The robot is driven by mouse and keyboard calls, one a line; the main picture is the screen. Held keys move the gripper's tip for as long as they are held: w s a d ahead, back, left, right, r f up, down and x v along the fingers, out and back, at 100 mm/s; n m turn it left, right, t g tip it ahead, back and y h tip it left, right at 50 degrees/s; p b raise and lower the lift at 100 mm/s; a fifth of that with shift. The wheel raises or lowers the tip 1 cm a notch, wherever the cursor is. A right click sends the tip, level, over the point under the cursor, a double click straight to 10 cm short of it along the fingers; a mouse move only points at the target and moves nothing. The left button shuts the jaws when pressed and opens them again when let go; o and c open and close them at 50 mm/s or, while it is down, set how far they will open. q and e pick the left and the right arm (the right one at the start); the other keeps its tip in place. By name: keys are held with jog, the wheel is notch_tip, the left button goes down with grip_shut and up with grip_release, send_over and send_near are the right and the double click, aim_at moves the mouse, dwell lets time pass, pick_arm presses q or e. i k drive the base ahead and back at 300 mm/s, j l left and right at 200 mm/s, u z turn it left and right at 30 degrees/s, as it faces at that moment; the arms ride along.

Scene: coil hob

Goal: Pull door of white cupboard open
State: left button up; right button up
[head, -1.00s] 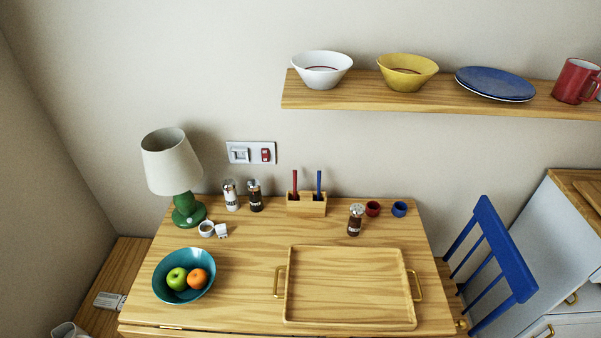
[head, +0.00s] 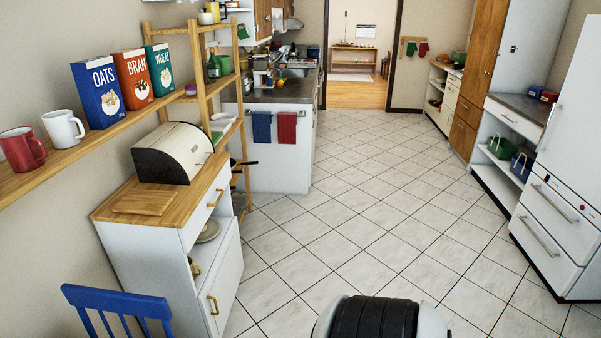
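The white cupboard (head: 145,262) with a wooden top stands at the left in the head view, seen from above at an angle. Its front faces right. A drawer (head: 207,205) with a brass handle is at the top of the front. Below it is an open gap with plates (head: 208,232) in it and another brass fitting. The white door (head: 228,277) is below the gap, with a brass handle (head: 213,304) near its near edge. The door looks shut, though the steep angle makes this hard to judge. Neither of my grippers is in view.
A blue chair (head: 118,300) stands in front of the cupboard's near side. A bread bin (head: 172,153) and a wooden board (head: 147,201) are on its top. A wooden rack (head: 200,85) stands beyond it. The tiled floor (head: 340,215) to the right is wide and clear.

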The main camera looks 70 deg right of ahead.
aim_at(230, 280)
jog(key=z, duration=1.6)
jog(key=i+l+u, duration=0.5)
jog(key=i+l, duration=0.2)
jog(key=i+l+u, duration=0.2)
jog(key=l, duration=0.35)
jog(key=i+l+u, duration=0.25)
jog(key=i+l, duration=0.15)
jog(key=l, duration=0.1)
